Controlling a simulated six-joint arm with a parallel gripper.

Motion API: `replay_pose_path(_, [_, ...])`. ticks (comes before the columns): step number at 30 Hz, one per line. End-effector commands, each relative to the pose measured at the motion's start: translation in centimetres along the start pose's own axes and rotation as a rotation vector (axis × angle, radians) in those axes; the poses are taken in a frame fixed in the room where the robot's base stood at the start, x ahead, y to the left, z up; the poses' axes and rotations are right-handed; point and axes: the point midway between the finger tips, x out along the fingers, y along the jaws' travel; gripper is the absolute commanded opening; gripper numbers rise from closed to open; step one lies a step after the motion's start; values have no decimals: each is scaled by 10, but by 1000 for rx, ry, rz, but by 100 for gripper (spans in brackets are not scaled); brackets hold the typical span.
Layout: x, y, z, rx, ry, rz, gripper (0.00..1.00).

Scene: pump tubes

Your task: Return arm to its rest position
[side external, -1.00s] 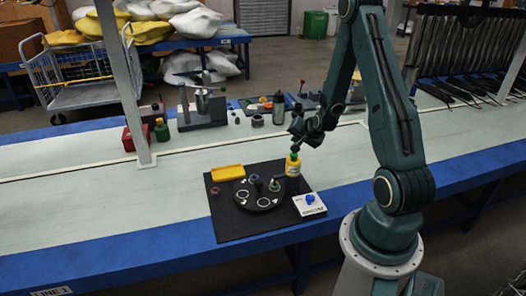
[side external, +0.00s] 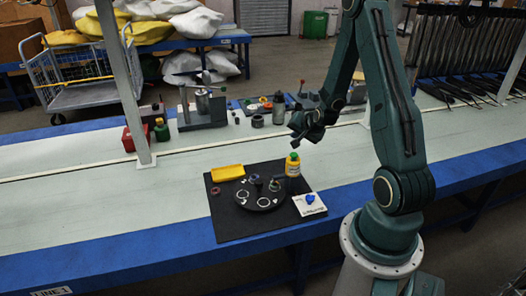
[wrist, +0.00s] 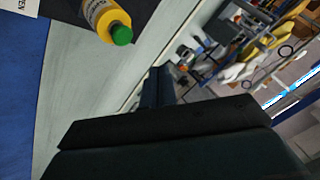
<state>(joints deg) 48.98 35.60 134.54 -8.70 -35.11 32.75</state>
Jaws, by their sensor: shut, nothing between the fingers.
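My gripper (side external: 297,141) is shut and empty. In the side external view it hangs in the air above the bench, just behind and above the yellow bottle with the green cap (side external: 292,166). The bottle stands upright at the back right of the black mat (side external: 226,225), apart from my gripper. In the wrist view the bottle (wrist: 107,20) shows at the top left, and the dark fingers (wrist: 157,88) show in the middle.
The mat also bears a black round plate (side external: 259,203), a yellow tray (side external: 228,173) and a white card with a blue piece (side external: 310,201). A grey clamp stand (side external: 202,108) and small tools line the back. A grey post (side external: 130,90) rises at left.

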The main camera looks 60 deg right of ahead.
Motion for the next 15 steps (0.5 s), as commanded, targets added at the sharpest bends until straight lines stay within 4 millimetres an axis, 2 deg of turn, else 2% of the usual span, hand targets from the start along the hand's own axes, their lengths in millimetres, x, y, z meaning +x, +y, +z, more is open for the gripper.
replay_pose_path(8, [-24, -37, 8, -110, -45, -25, 0])
replay_pose_path(15, [-71, -85, 27, -289, -121, -60, 0])
